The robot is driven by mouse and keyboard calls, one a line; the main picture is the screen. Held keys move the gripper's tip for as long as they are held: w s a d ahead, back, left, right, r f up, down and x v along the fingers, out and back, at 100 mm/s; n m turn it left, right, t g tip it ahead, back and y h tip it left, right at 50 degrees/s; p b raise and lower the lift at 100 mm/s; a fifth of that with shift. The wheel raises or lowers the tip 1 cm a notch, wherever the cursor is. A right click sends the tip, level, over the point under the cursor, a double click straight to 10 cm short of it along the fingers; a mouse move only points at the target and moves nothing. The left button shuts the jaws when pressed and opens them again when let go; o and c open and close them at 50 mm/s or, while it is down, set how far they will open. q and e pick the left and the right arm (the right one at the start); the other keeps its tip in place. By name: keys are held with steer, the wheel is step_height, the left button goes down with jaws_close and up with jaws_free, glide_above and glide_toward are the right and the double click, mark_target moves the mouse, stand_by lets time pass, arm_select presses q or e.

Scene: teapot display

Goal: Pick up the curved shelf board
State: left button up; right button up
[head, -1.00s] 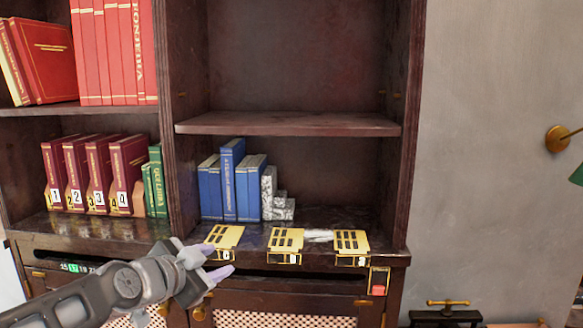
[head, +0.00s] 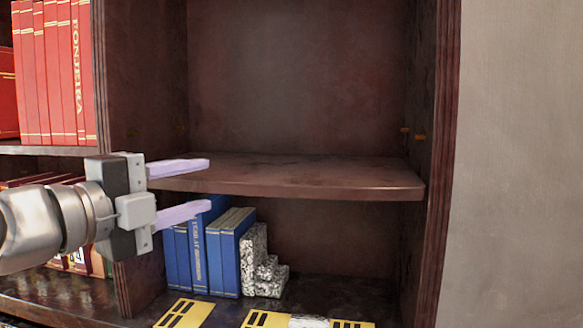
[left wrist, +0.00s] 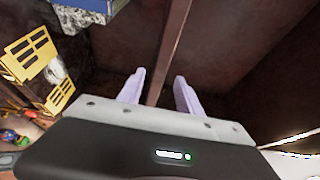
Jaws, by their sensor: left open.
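The curved shelf board (head: 300,178) is a dark brown plank with a curved front edge, lying level across the right bay of the bookcase. My left gripper (head: 208,185) is open at the board's left front end. One pale lilac finger shows at the board's top side and the other below its front edge. In the left wrist view the board's edge (left wrist: 174,45) appears as a thin brown strip running between the spread fingers (left wrist: 159,76). I cannot tell whether either finger touches it. My right gripper is not in view.
Blue books (head: 215,250) and a stepped speckled stone block (head: 262,262) stand under the board. Yellow slotted plates (head: 185,313) lie on the ledge in front. Red books (head: 55,75) fill the left bay. The space above the board is empty.

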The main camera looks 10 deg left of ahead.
mark_target(202, 184)
arm_select(q)
steer(key=shift+w+d, duration=0.15)
steer(key=shift+w, duration=0.2)
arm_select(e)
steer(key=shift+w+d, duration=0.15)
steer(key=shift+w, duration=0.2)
arm_select(q)
steer(key=shift+s, duration=0.2)
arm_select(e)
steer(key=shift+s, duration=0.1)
arm_select(q)
steer(key=shift+p+x, duration=0.5)
steer(key=shift+x, duration=0.6)
steer(key=shift+w+d, duration=0.1)
steer(key=shift+w, duration=0.2)
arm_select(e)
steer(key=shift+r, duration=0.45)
